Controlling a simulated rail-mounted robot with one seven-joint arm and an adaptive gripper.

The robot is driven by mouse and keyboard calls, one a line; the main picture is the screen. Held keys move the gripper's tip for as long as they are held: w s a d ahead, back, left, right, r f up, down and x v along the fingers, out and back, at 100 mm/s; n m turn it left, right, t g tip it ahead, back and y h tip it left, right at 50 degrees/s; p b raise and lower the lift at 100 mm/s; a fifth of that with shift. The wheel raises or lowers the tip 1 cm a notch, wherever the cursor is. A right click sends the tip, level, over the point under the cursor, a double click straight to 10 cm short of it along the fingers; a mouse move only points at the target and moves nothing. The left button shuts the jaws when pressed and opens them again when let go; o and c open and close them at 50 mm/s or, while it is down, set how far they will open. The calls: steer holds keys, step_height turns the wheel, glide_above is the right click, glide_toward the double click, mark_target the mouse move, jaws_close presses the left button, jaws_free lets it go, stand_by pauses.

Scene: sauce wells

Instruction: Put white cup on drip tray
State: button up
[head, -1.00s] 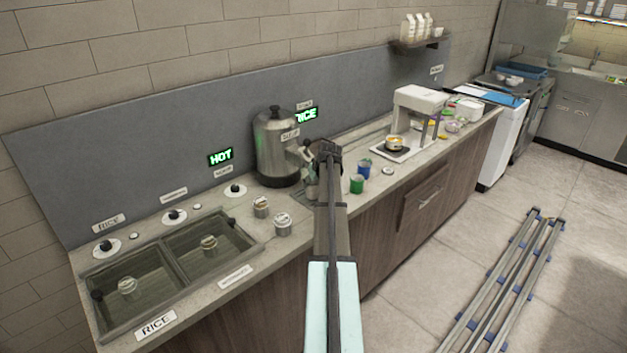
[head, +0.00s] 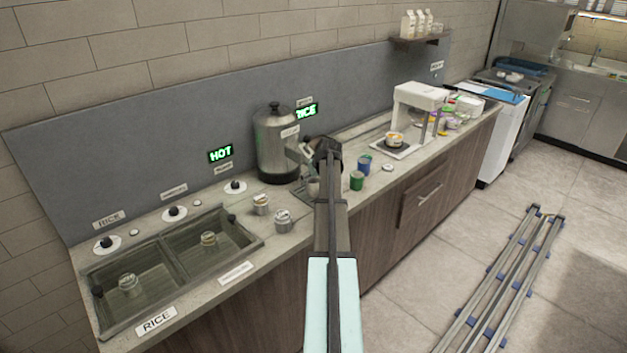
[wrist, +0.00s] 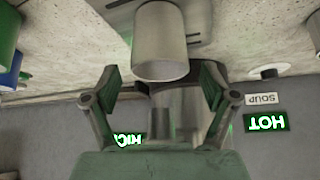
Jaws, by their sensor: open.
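The white cup (wrist: 160,42) is a plain pale cylinder in the wrist view, which is upside down. It stands out past my gripper (wrist: 160,78), whose two fingers are spread wide with a gap on each side of the cup. The grey slotted drip tray (wrist: 198,14) shows around the cup; the cup hides much of it, and whether its base rests flat is out of frame. In the head view, my gripper (head: 324,150) is in front of the steel dispenser, and the cup (head: 313,187) is partly hidden by my arm.
The steel soup urn (head: 276,143) stands behind the tray. Jars (head: 283,220) and sunken wells (head: 165,262) are to the left.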

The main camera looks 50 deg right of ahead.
steer(key=b+v, duration=0.2)
steer(key=v, duration=0.9)
steer(key=shift+s+r+b, duration=0.25)
steer(key=shift+b, duration=0.05)
steer(key=shift+a, duration=0.1)
